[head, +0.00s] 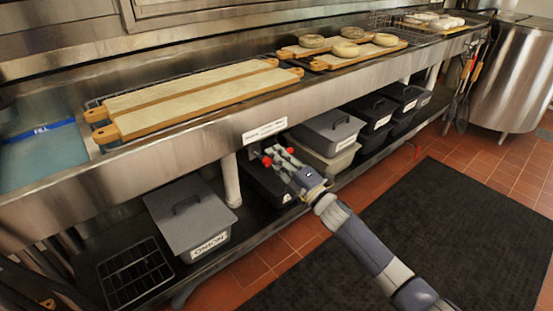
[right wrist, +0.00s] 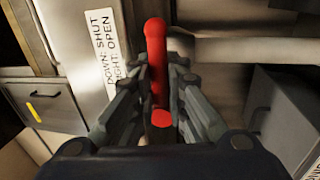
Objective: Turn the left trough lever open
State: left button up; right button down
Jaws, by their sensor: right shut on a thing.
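The red lever (right wrist: 155,62) lies between the fingers of my right gripper (right wrist: 160,100) in the right wrist view, with a rounded knob showing beyond the fingertips. In the head view my right gripper (head: 283,163) is below the front edge of the steel trough (head: 160,155), shut on the lever, whose red parts (head: 267,161) show at the fingers. A white label (right wrist: 108,50) beside the lever reads "DOWN: SHUT, RIGHT: OPEN"; it also shows on the trough front (head: 264,131). The lever's pivot and exact angle are hard to tell. My left gripper is not in view.
Bluish water with a blue FILL strip (head: 40,130) is at the trough's left. Long boards (head: 200,97) and bagel boards (head: 362,58) lie on top. A grey ONION bin (head: 190,215), a wire rack (head: 135,272) and several lidded bins are on the lower shelf. A black mat (head: 450,220) covers the floor.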

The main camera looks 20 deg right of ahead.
jog(key=shift+f, duration=0.15)
dwell(0.4)
jog(key=c, duration=1.7)
grip_release()
jog(key=shift+o, duration=0.5)
jog(key=shift+s, duration=0.15)
jog(key=v, duration=1.1)
jog(key=shift+s, duration=0.4)
jog(key=shift+d+f, duration=0.1)
jog(key=shift+d, duration=0.05)
